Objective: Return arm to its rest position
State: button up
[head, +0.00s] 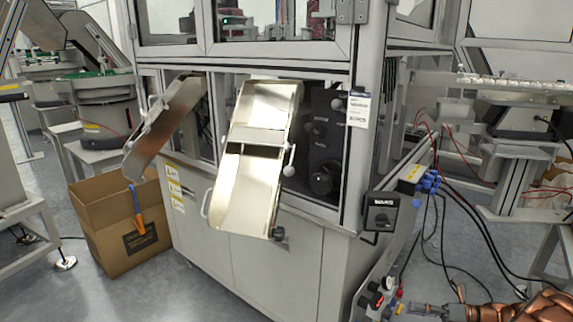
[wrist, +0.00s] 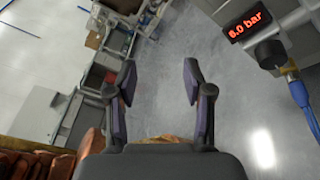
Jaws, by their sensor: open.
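My gripper (wrist: 160,84) shows in the wrist view with its two dark fingers spread apart and nothing between them. Beyond the fingers is bare grey floor. In the head view my gripper (head: 420,309) is at the bottom right edge, low beside the machine's corner, with part of my copper-coloured arm behind it. The fingertips are small there and hard to make out.
The machine cabinet (head: 272,262) fills the middle, with two metal chutes (head: 250,190) sticking out. A cardboard box (head: 128,240) stands at left. Cables (head: 470,235) hang at right.

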jog(key=s+a+r+n+g+h+p, duration=0.15)
jog(key=a+r+n+g+p, duration=0.55)
jog(key=a+r, duration=0.75)
jog(key=s+a+r+n+g+h+p, duration=0.1)
jog(key=s+a+r+n+h+p, duration=0.1)
jog(key=s+a+r+n, duration=0.4)
jog(key=s+a+r+n+g+h+p, duration=0.1)
jog(key=s+a+r+n+p, duration=0.2)
jog(key=r, duration=0.5)
jog(key=s+a+r+n+g+h+p, duration=0.1)
jog(key=s+a+r+n+h+p, duration=0.1)
jog(key=s+r+n+h+p, duration=0.3)
jog(key=s+a+r+n+g+p, duration=0.1)
jog(key=s+a+r+n, duration=0.2)
jog(key=s, duration=0.4)
jog(key=s+d+r+n+t+h+p, duration=0.1)
jog(key=s+d+r+n+h+p, duration=0.2)
jog(key=s, duration=0.3)
jog(key=s+d+r+n+t+h+p, duration=0.1)
jog(key=s+d+r+n+h+p, duration=0.2)
jog(key=s+d+r+n+p, duration=0.1)
jog(key=s+r+n+p, duration=0.1)
jog(key=s+n+p, duration=0.1)
jog(key=s, duration=0.1)
jog(key=shift+s+r+t, duration=0.25)
jog(key=shift+r+t, duration=0.05)
jog(key=shift+t, duration=0.1)
jog(key=shift+h, duration=0.25)
